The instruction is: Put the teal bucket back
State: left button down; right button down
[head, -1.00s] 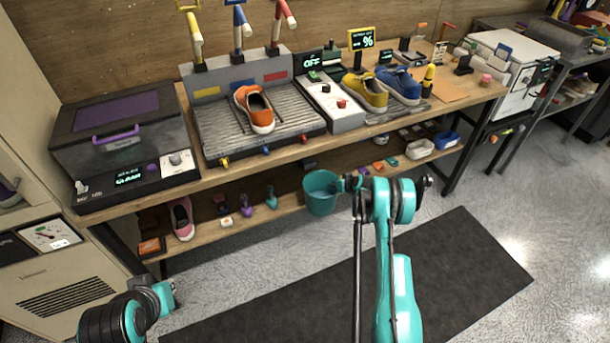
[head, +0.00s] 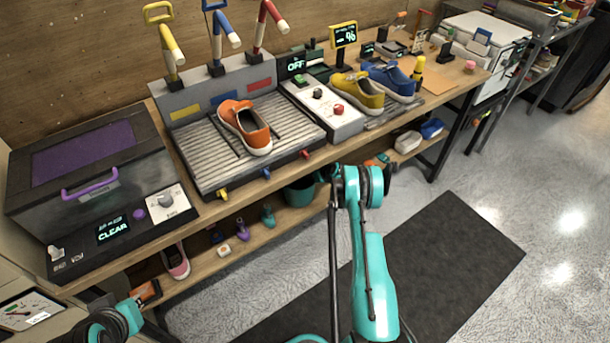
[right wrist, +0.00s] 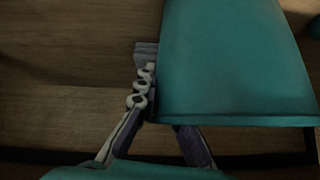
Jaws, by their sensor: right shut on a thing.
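The teal bucket (head: 300,192) is at the lower shelf under the workbench, its upper part hidden by the bench top edge. My right gripper (head: 326,174) reaches in at the bucket's right side and is shut on it. In the right wrist view the bucket (right wrist: 240,65) fills the upper right, with the gripper's fingers (right wrist: 150,95) at its edge. Whether the bucket rests on the shelf cannot be told. My left arm shows at the bottom left corner; its gripper (head: 118,322) is mostly cut off or hidden, and its jaws cannot be made out.
The lower shelf (head: 240,245) also holds purple and teal brushes (head: 267,215), a pink shoe (head: 176,261) and, farther right, white and blue items (head: 408,141). The bench top overhangs it. An orange sneaker (head: 247,128) sits on the ribbed tray above. A dark mat (head: 440,250) covers the floor.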

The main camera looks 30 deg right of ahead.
jog(key=shift+w+a+f, duration=0.1)
jog(key=shift+w+f, duration=0.05)
jog(key=shift+f, duration=0.05)
jog(key=shift+r, duration=0.1)
jog(key=c, duration=1.7)
grip_release()
jog(key=shift+o, duration=0.3)
jog(key=shift+r, duration=0.1)
jog(key=p+v, duration=0.4)
jog(key=v, duration=0.8)
